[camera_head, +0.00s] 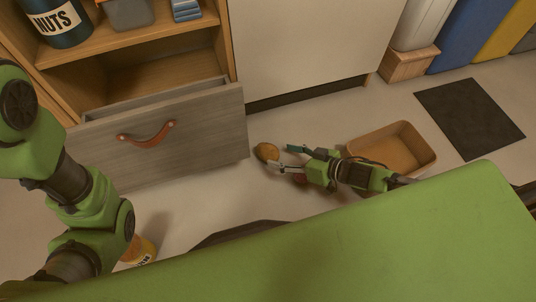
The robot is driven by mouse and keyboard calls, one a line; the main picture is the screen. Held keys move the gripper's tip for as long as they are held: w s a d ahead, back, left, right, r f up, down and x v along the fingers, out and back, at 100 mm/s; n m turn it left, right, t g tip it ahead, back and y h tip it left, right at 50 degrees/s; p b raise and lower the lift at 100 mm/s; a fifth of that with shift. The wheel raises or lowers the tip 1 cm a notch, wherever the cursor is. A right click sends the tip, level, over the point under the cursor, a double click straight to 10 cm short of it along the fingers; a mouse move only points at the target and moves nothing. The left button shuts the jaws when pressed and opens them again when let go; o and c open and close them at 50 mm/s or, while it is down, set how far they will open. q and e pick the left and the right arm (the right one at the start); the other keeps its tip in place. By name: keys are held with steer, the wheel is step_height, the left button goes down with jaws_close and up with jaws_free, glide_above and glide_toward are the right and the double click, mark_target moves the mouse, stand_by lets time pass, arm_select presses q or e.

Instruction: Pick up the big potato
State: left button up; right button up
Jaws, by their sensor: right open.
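A brown, rounded potato (266,152) lies on the floor in the head view, just right of the open drawer. My right gripper (284,158) is low over the floor with its fingers spread, pointing left at the potato. The fingertips are close to the potato; I cannot tell whether they touch it. A reddish-brown thing (299,178) shows partly under the right gripper, mostly hidden by it. My left arm is at the left edge, and its gripper is out of view.
A grey wooden drawer (203,131) with a leather pull (146,137) stands open at left. A tan bin (428,155) stands behind my right wrist. A dark mat (470,117) lies at right. An orange-yellow container (139,252) is at lower left. A can marked NUTS (54,20) is on the shelf.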

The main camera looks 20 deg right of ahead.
mark_target(277, 154)
steer(key=b+x, duration=0.4)
steer(key=shift+a+r, duration=0.1)
steer(key=shift+w+a, duration=0.3)
steer(key=shift+w, duration=0.1)
steer(key=c, duration=1.3)
